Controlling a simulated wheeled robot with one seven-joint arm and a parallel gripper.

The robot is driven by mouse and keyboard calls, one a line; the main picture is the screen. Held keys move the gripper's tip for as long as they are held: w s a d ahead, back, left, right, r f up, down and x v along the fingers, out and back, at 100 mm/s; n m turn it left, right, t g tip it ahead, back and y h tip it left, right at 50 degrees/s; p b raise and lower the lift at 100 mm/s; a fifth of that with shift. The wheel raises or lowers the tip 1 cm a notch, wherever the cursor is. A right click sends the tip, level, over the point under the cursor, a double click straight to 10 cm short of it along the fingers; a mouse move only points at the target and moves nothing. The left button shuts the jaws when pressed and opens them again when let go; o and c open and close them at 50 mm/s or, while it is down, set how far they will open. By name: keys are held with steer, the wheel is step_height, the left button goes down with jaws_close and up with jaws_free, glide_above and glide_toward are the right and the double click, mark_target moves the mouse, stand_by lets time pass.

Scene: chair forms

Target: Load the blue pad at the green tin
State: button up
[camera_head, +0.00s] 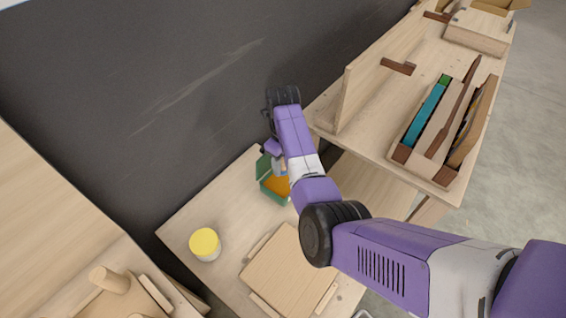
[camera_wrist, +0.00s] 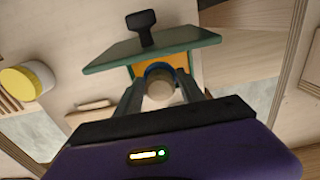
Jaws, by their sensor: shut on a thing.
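The green tin (camera_head: 264,168) stands open at the back of the lower wooden table, with an orange inside (camera_head: 275,186). In the wrist view its green lid (camera_wrist: 110,56) with a black knob lies across the top, and orange shows below it. My gripper (camera_wrist: 160,86) is shut on the blue pad (camera_wrist: 151,69), a round wooden handle with a blue rim beyond it. The pad is in front of the orange inside; I cannot tell whether they touch. In the head view my arm hides the pad and most of the gripper.
A yellow-lidded jar (camera_head: 205,242) stands left of the tin, and a wooden board (camera_head: 286,268) lies in front. A higher bench (camera_head: 385,110) at right holds an upright panel and a tray of strips (camera_head: 445,172). A dark wall (camera_head: 130,90) rises behind.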

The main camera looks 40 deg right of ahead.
mark_target(283, 182)
steer(key=shift+f+b, duration=2.45)
steer(key=shift+f, duration=0.35)
steer(key=shift+s+f, duration=0.1)
steer(key=shift+f, duration=0.5)
step_height(283, 182, up, 7)
steer(key=p, duration=0.6)
steer(key=shift+r, duration=0.15)
stand_by(0.9)
